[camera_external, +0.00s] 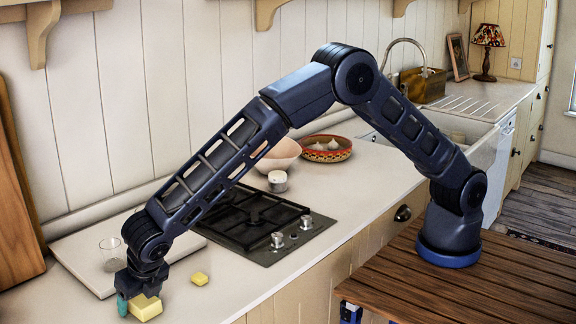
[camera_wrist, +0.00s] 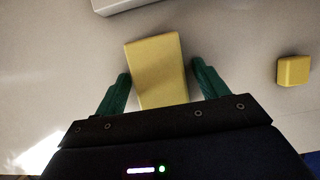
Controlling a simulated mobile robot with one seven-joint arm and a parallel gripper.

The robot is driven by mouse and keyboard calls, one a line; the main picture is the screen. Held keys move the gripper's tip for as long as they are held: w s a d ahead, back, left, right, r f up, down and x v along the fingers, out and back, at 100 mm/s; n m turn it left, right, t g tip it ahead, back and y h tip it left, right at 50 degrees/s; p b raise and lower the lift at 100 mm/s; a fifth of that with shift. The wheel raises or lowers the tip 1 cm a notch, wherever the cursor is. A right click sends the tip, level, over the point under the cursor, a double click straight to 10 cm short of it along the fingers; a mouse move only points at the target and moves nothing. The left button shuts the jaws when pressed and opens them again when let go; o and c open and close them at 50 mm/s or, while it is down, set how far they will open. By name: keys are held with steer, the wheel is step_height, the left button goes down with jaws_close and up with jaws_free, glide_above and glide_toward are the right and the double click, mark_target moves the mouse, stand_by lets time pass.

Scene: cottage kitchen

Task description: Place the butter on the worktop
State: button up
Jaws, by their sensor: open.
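A yellow block of butter (camera_wrist: 157,66) lies on the pale worktop (camera_wrist: 236,28), between the two green fingers of my open gripper (camera_wrist: 160,88) in the wrist view. Small gaps show on both sides of the block. In the external view the butter (camera_external: 146,308) is at the worktop's front left, with my gripper (camera_external: 134,304) low beside and over it. A smaller yellow piece (camera_wrist: 293,71) lies apart to the right; it also shows in the external view (camera_external: 200,279).
A white board (camera_external: 80,262) with a clear glass (camera_external: 111,250) lies behind my gripper. A black hob (camera_external: 250,222) is to the right. A white-lidded jar (camera_external: 278,181), a pink bowl (camera_external: 283,153) and a basket (camera_external: 325,149) stand further back. The worktop near the smaller piece is clear.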

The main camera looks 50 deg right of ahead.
steer(key=v, duration=1.2)
steer(key=shift+r, duration=0.15)
